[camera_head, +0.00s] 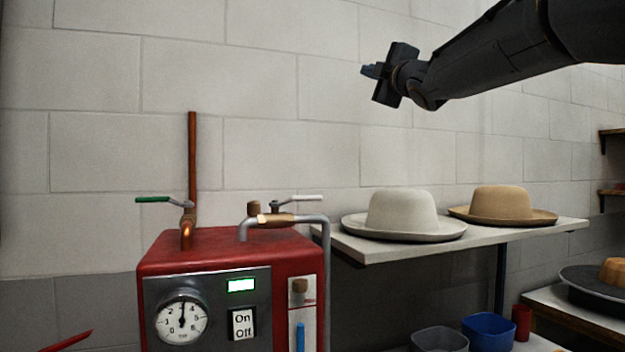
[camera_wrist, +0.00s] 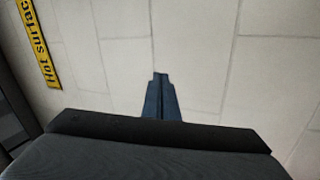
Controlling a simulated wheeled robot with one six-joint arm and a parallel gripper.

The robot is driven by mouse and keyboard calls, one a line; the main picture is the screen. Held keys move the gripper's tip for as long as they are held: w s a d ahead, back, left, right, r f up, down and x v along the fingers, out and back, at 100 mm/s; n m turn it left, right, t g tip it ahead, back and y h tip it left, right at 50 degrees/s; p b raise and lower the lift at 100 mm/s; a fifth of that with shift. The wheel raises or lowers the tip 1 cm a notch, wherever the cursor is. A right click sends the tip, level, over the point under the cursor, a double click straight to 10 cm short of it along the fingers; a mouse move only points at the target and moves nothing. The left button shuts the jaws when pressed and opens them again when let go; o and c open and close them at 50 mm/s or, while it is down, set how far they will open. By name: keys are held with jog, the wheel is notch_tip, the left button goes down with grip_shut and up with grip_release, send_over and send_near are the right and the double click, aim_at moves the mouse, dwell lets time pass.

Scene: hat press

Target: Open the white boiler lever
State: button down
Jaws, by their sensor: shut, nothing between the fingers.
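The white lever (camera_head: 304,198) sits on a brass valve on top of the red boiler (camera_head: 215,246) in the head view. It points to the right, along the grey pipe beneath it. My gripper (camera_head: 367,71) is shut and empty, high in front of the block wall, above and to the right of the lever and well apart from it. In the wrist view the shut fingers (camera_wrist: 160,95) point at the bare wall. The lever is not in the wrist view.
A green lever (camera_head: 153,199) sits by a copper pipe (camera_head: 192,150) on the boiler's left. A shelf (camera_head: 375,250) to the right carries a white hat (camera_head: 403,213) and a tan hat (camera_head: 502,204). A yellow "Hot surface" sign (camera_wrist: 38,45) shows in the wrist view.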

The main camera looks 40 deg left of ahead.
jog(key=s+d+f+m+g+h+p, duration=0.1)
jog(key=s+d+f+m+h, duration=0.15)
jog(key=f+h, duration=0.3)
jog(key=s+d+f+m+g+h+p, duration=0.1)
jog(key=s+d+f+m+g+h, duration=0.1)
jog(key=s+f+m+h, duration=0.3)
jog(key=s+d+f+n+g+p, duration=0.15)
jog(key=s+f+g, duration=0.3)
jog(key=s, duration=0.55)
jog(key=s+d+f+n+g+b, duration=0.1)
jog(key=s+f+n+g, duration=0.3)
jog(key=s, duration=0.6)
jog(key=w+a+f+p, duration=0.4)
jog(key=a+f+p, duration=0.1)
jog(key=a+f, duration=0.3)
jog(key=shift+w+a+f+m+p, duration=0.2)
jog(key=shift+w+f+m+p, duration=0.1)
jog(key=shift+w+p, duration=0.1)
